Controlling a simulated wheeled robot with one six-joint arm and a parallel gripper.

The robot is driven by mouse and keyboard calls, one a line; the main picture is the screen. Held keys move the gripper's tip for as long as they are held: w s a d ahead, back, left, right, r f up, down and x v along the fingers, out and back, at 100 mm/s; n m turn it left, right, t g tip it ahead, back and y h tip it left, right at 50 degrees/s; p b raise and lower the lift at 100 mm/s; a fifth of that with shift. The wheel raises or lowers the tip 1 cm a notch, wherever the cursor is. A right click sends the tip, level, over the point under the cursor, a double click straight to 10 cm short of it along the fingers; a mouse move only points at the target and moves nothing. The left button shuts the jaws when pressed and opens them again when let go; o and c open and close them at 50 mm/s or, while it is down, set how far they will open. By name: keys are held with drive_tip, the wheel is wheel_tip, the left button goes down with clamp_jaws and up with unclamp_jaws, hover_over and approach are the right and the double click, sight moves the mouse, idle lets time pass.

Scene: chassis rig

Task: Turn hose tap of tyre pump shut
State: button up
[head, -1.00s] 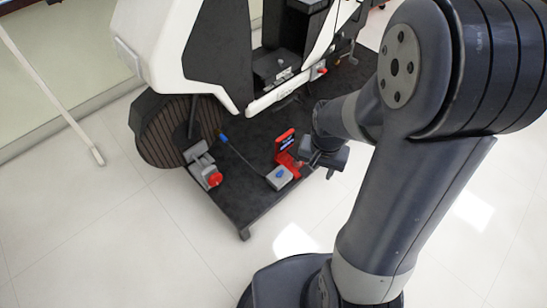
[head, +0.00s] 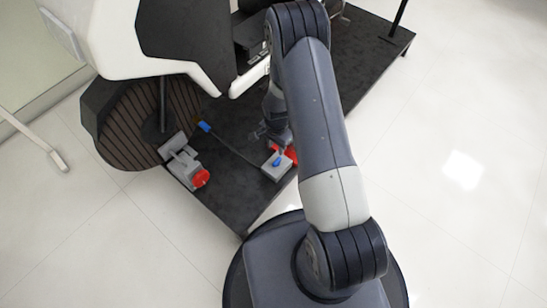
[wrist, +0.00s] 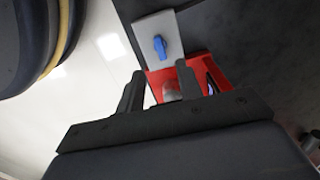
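The tyre pump shows as a grey box (head: 275,174) joined to a red part (head: 291,153) on the dark platform. In the wrist view the grey box (wrist: 150,28) has a blue tap (wrist: 160,46) on its face, its handle roughly upright in the picture. The red part (wrist: 207,63) is nearer my gripper and partly hidden by a finger. My gripper (wrist: 159,70) is open, fingers apart and pointing toward the pump, with nothing gripped. A grey round piece (wrist: 172,93) shows between the fingers. In the head view my arm hides part of the pump.
A dark cable runs from the box to a blue end (head: 204,127). A grey clamp-like device (head: 182,160) with a red knob (head: 200,178) stands left, beside the ribbed wheel (head: 135,125). The white body (head: 130,40) overhangs behind. The pale floor at right is clear.

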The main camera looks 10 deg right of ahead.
sight(276, 162)
wheel_tip(276, 162, down, 10)
drive_tip(key=b, duration=0.3)
drive_tip(key=shift+c, duration=0.3)
clamp_jaws()
